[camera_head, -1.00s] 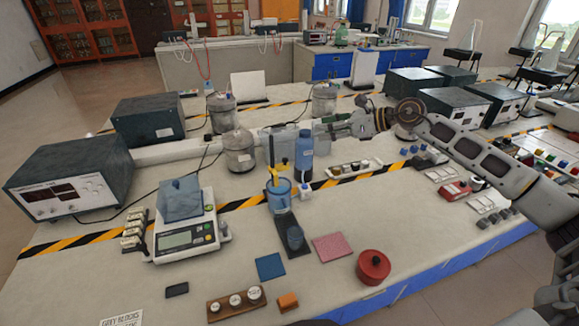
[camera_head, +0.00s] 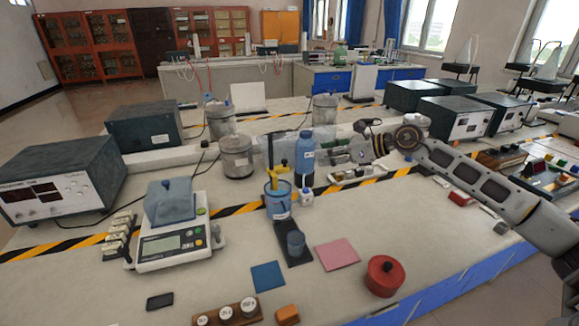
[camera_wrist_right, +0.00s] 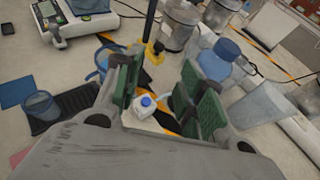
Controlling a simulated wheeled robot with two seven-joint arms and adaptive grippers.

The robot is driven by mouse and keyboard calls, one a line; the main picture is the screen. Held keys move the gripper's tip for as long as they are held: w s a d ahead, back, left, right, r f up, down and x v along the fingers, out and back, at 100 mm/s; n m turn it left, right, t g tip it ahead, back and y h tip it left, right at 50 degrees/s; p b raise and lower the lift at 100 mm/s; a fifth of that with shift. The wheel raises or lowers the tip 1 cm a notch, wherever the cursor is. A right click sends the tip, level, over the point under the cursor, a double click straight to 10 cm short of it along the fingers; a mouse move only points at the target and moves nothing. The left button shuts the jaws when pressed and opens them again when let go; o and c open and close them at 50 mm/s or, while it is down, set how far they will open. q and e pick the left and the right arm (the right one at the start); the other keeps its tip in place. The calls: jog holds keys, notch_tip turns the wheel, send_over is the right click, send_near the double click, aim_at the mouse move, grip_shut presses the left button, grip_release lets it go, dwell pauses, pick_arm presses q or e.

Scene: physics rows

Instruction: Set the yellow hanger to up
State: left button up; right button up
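The yellow hanger (camera_head: 279,172) is a small yellow piece at the blue bucket (camera_head: 278,203). In the right wrist view the yellow hanger (camera_wrist_right: 154,52) is on a dark rod beside the blue bucket (camera_wrist_right: 103,62). My right gripper (camera_head: 326,146) is to the right of the hanger, near the tall blue bottle (camera_head: 304,160), and apart from the hanger. In the right wrist view my right gripper (camera_wrist_right: 165,95) has its green-padded fingers spread, with nothing held. A small white bottle with a blue cap (camera_wrist_right: 145,105) shows beyond the gap. My left gripper is not in view.
A scale (camera_head: 172,243) with a blue-grey block stands left of the bucket. A dark stand with a blue cup (camera_head: 296,243) is in front. Metal canisters (camera_head: 237,155) stand behind. A red round container (camera_head: 383,276) is at front right. Open bench lies at front right.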

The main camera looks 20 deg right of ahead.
aim_at(285, 160)
jog(key=shift+w+a+f, duration=0.15)
dwell(0.5)
jog(key=shift+x, duration=6.7)
jog(key=shift+c, duration=0.5)
grip_shut()
